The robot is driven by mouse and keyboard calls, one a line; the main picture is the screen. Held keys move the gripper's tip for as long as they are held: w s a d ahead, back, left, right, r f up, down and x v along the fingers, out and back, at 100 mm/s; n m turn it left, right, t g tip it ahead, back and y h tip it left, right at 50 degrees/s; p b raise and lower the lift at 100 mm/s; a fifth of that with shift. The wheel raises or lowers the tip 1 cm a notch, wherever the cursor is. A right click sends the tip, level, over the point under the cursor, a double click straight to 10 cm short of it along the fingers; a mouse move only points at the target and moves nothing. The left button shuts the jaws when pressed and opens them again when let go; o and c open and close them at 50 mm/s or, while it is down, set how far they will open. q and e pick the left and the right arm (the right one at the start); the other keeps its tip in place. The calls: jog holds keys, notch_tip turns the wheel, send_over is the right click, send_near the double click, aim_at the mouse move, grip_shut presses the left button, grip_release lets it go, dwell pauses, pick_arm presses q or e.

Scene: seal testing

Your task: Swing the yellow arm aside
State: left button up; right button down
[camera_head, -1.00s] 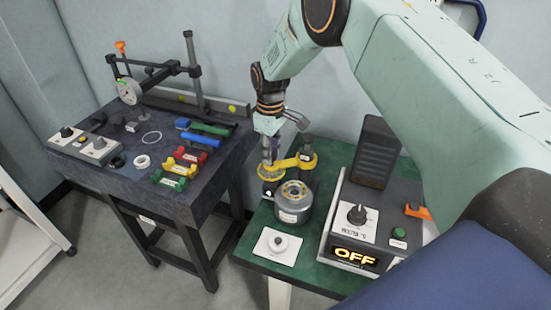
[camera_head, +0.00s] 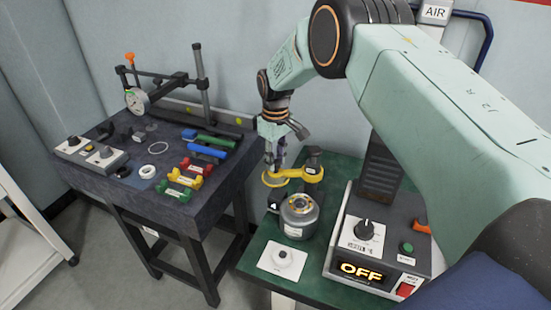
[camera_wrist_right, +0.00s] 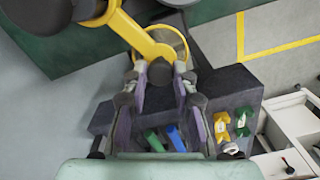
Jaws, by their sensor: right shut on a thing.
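The yellow arm (camera_head: 297,173) spans from a dark post on the right to a round end on the left, behind a grey metal cylinder (camera_head: 299,214) on the green table. The arm's round end lies to the left of the cylinder's top, which is uncovered. My right gripper (camera_head: 274,168) points down and is shut on the round end. In the right wrist view the yellow arm (camera_wrist_right: 143,36) runs from upper left to the right gripper's fingertips (camera_wrist_right: 160,72), which partly hide its end. My left gripper is not in view.
A control box with a display reading OFF (camera_head: 361,272) stands right of the cylinder. A dark table (camera_head: 215,183) with a dial gauge (camera_head: 137,100) and several coloured parts stands left, across a gap.

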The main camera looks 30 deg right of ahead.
aim_at(276, 161)
jog(key=c, duration=1.4)
grip_release()
jog(key=shift+w+d+r, duration=0.1)
jog(key=shift+w+r, duration=0.1)
jog(key=shift+r, duration=0.05)
jog(key=shift+c, duration=0.2)
jog(key=o, duration=0.4)
jog(key=shift+s+f, duration=0.1)
jog(key=shift+f, duration=0.05)
notch_tip(276, 161, up, 12)
